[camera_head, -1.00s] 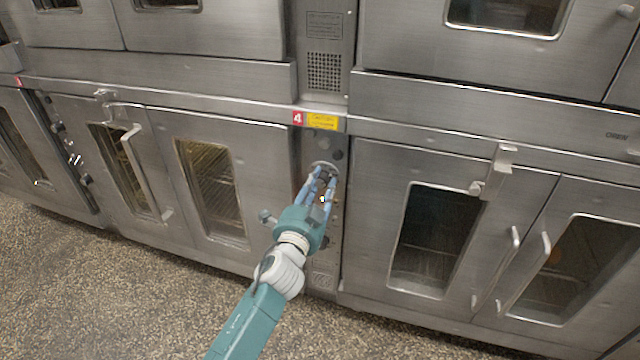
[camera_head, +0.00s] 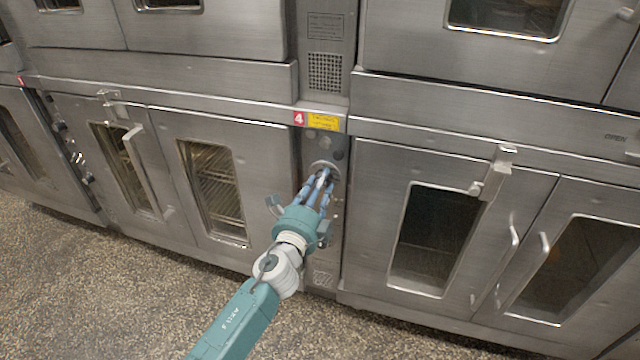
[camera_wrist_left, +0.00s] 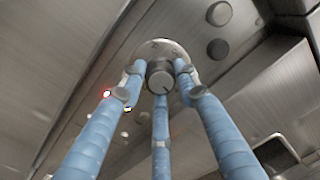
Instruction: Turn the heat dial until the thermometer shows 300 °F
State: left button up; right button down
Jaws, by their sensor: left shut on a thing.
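The heat dial (camera_wrist_left: 161,78) is a round grey metal knob with a dark pointer mark, on a pale round plate (camera_wrist_left: 160,49). In the head view the plate (camera_head: 324,164) sits on the narrow oven control panel, and the knob is mostly hidden by the fingers. My left gripper (camera_head: 323,176) reaches up to it from below. In the left wrist view its three blue fingers (camera_wrist_left: 160,88) close around the knob, which sits between their tips. I cannot make out a thermometer or its reading in either view. My right gripper is not in view.
Steel oven doors with windows stand left (camera_head: 212,190) and right (camera_head: 436,240) of the panel, with protruding handles (camera_head: 495,172). Red "4" and yellow labels (camera_head: 323,121) sit above the dial. Small round knobs (camera_wrist_left: 218,48) are near the plate. The speckled floor (camera_head: 130,290) is clear.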

pick_arm(q)
jog(key=shift+r+m, duration=0.25)
jog(key=shift+m, duration=0.05)
jog(key=o, duration=1)
jog(key=shift+d, duration=0.1)
jog(key=shift+o, duration=0.5)
jog(key=shift+f, duration=0.1)
jog(key=shift+f, duration=0.1)
jog(key=v, duration=1.2)
